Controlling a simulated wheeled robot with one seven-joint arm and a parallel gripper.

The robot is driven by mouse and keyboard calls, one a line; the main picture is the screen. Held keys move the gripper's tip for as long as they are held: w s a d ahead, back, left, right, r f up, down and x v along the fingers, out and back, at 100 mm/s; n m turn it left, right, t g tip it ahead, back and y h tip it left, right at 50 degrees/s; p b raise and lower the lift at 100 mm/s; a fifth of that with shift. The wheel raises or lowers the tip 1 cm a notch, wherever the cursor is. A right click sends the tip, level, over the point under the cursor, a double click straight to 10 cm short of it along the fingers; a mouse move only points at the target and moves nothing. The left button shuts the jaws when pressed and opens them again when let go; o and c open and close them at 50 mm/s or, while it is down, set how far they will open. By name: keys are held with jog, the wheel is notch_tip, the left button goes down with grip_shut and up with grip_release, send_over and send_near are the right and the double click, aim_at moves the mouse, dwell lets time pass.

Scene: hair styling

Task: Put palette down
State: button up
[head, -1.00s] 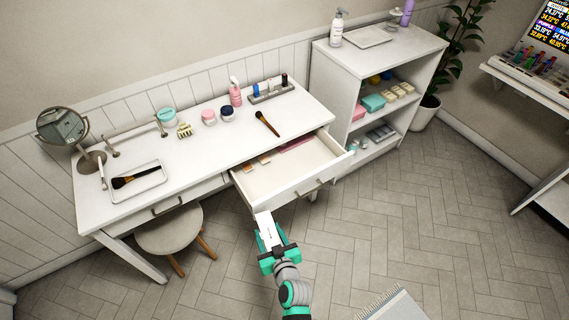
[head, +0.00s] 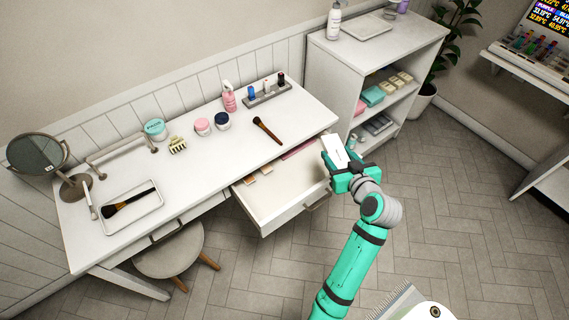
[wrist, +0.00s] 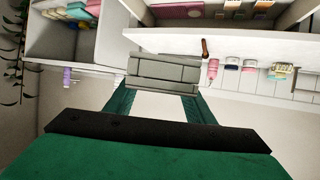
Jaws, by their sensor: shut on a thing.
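My gripper (head: 347,172) is shut on a flat white palette (head: 336,151), which sticks out past the fingertips. The palette also shows between the fingers in the wrist view (wrist: 163,73), with grey edges.
The white vanity table (head: 185,165) carries a makeup brush (head: 267,130), jars, a pink bottle (head: 228,97), a tray (head: 130,208) and a mirror (head: 37,153). A shelf unit (head: 335,75) stands at right. A stool (head: 170,252) stands under the table.

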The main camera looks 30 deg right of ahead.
jog(key=w+a+f, duration=0.2)
jog(key=w+f, duration=0.4)
jog(key=w+a+f, duration=0.3)
jog(key=w+f, duration=0.3)
jog(key=shift+w+a+f, duration=0.25)
jog(key=shift+w+f, duration=0.1)
jog(key=o, duration=1.3)
jog(key=shift+f, duration=0.15)
jog(key=shift+c, duration=0.2)
jog(key=v, duration=1.2)
